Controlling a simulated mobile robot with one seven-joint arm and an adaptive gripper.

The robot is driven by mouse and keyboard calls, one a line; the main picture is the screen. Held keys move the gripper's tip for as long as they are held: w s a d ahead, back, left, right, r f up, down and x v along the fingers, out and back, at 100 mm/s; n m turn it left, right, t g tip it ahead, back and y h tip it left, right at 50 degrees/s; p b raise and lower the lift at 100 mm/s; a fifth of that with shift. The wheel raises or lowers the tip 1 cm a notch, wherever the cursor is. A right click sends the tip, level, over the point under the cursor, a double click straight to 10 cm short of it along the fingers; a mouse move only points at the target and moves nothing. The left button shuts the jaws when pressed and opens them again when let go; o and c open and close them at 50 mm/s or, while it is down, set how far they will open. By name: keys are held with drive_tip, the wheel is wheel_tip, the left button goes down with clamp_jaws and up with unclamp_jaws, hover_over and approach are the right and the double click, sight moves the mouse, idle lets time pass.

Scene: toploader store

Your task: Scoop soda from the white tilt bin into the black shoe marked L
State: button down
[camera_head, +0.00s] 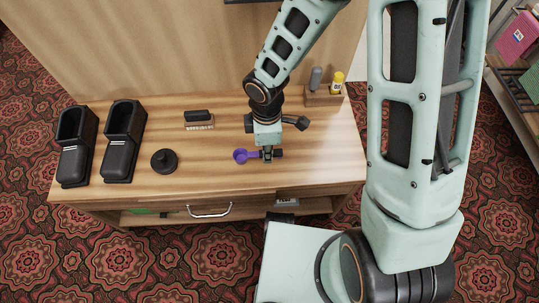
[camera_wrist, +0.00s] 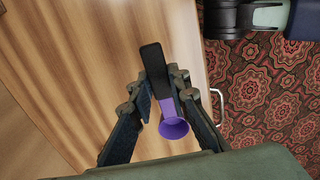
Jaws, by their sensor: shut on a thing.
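My gripper (camera_head: 267,154) is over the front right part of the wooden top, shut on the handle of a purple scoop (camera_head: 241,156). The scoop's bowl points left in the head view; I cannot tell whether it touches the wood. In the wrist view, my gripper (camera_wrist: 161,80) has the scoop's dark handle between its fingers, with the purple bowl (camera_wrist: 173,128) nearer the camera. Two black shoes stand at the left, one outer (camera_head: 76,165) and one inner (camera_head: 119,160). No L mark is legible on either. I see no white tilt bin or soda.
A round black lidded thing (camera_head: 164,161) sits right of the shoes, with a brush (camera_head: 199,120) behind it. A wooden holder (camera_head: 324,96) with bottles stands at the back right. A drawer handle (camera_head: 209,211) is below the front edge.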

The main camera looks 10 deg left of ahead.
drive_tip(key=shift+w+d+f, duration=0.2)
drive_tip(key=shift+w+f, duration=0.5)
drive_tip(key=shift+f, duration=0.2)
drive_tip(key=shift+w+f+b, duration=0.15)
drive_tip(key=shift+f+b, duration=0.2)
drive_tip(key=shift+f, duration=0.45)
drive_tip(key=shift+w+f+b, duration=0.15)
drive_tip(key=shift+f+b, duration=0.2)
drive_tip(key=shift+f, duration=0.45)
drive_tip(key=shift+f, duration=0.15)
drive_tip(key=c, duration=1.8)
unclamp_jaws()
drive_tip(key=r+p, duration=0.2)
drive_tip(key=r, duration=0.3)
drive_tip(key=r+p, duration=0.2)
drive_tip(key=r, duration=0.3)
drive_tip(key=shift+w+r+p, duration=0.2)
drive_tip(key=shift+r+p, duration=0.1)
drive_tip(key=shift+r, duration=0.1)
drive_tip(key=shift+d, duration=0.1)
